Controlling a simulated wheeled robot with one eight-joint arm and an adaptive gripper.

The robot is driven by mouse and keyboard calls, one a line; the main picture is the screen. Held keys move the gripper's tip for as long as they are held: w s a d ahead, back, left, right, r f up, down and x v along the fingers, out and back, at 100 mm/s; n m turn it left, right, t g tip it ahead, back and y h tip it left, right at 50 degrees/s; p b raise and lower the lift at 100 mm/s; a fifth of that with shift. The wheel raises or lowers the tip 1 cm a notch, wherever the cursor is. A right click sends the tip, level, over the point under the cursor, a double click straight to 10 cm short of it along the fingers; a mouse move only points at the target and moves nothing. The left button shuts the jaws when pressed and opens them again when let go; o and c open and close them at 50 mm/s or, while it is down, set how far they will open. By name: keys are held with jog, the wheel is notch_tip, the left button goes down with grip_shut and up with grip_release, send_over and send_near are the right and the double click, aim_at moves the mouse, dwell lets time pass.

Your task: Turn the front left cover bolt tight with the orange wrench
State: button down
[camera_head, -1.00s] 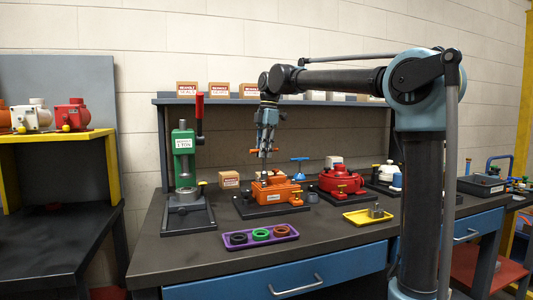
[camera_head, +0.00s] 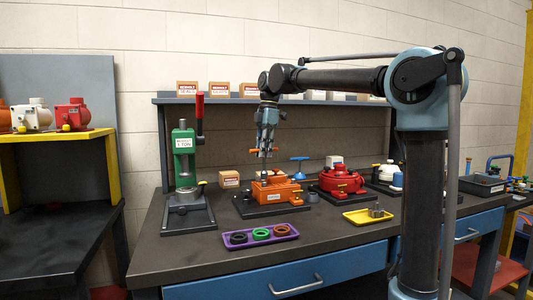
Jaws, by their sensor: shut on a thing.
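My gripper (camera_head: 265,139) points down above the orange motor housing and is shut on the orange wrench (camera_head: 256,151), whose crossbar shows at the fingertips. The wrench's dark shaft reaches down to the top of the orange motor housing (camera_head: 283,192), which sits on a black base plate (camera_head: 251,211). The shaft's lower end is at the housing's top, toward its left side. The cover bolts are too small to make out, so I cannot tell which bolt it meets or how it is seated.
A green press (camera_head: 184,165) stands left of the motor. A purple tray (camera_head: 285,240) with several rings lies in front. A red motor (camera_head: 342,181) and a yellow tray (camera_head: 360,217) are to the right. A blue T-handled tool (camera_head: 299,170) stands behind.

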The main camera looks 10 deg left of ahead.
jog(key=shift+f, duration=0.2)
jog(key=shift+f, duration=0.95)
jog(key=shift+m, duration=0.3)
